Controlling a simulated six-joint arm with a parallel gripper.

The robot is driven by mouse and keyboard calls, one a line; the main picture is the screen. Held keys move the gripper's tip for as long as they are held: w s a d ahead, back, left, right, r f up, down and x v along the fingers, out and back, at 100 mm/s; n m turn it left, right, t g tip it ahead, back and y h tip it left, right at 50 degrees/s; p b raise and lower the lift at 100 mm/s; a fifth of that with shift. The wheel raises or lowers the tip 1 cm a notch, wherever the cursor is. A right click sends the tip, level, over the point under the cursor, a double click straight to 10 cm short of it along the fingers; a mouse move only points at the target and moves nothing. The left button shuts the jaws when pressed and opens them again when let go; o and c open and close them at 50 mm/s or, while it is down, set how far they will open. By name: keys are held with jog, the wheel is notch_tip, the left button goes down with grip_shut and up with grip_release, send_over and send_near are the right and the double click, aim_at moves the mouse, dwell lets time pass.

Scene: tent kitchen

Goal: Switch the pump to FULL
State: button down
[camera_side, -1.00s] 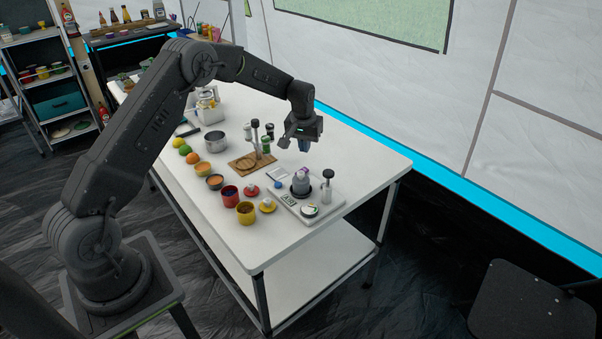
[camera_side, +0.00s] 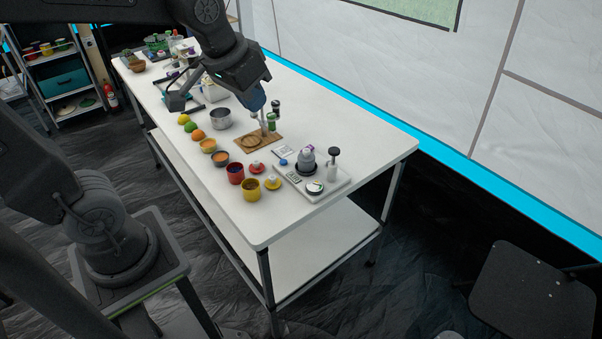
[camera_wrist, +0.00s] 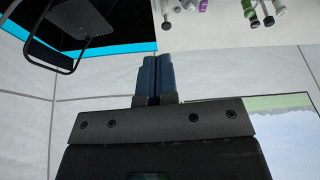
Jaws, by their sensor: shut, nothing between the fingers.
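A pale tray (camera_side: 336,184) lies on the near right part of the white table. On it stand a grey rounded unit with a dark base (camera_side: 306,163), a black-topped post (camera_side: 333,160), a small round dial (camera_side: 314,188) and a lettered plate (camera_side: 293,176). Which of these is the pump's switch, and its setting, I cannot tell. My gripper (camera_side: 257,103) is above the table, left of and farther back than the tray, near the wooden board. Its blue fingers are together and empty in the wrist view (camera_wrist: 155,77). The tray unit is not clear there.
A wooden board (camera_side: 273,143) with upright posts is below and beside my gripper. A steel pot (camera_side: 220,119), fruits, several bowls, a red cup (camera_side: 236,173) and a yellow cup (camera_side: 249,188) line the table's near side. The table's back right is clear.

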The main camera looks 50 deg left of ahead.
jog(key=s+d+f+m, duration=0.1)
jog(key=s+d+f, duration=0.1)
jog(key=s, duration=0.7)
jog(key=shift+t, duration=0.4)
jog(key=shift+d+r, duration=0.1)
jog(key=w+a+n+g, duration=0.1)
jog(key=w+a+n, duration=0.25)
jog(key=w, duration=0.55)
jog(key=w+a+n+g, duration=0.1)
jog(key=w+a+n, duration=0.3)
jog(key=w, duration=0.5)
jog(key=w+a+f+n+g, duration=0.1)
jog(key=w+a+f+n, duration=0.9)
jog(key=w+f, duration=0.5)
jog(key=shift+a+g, duration=0.3)
jog(key=shift+g, duration=0.1)
jog(key=shift+w+f, duration=0.1)
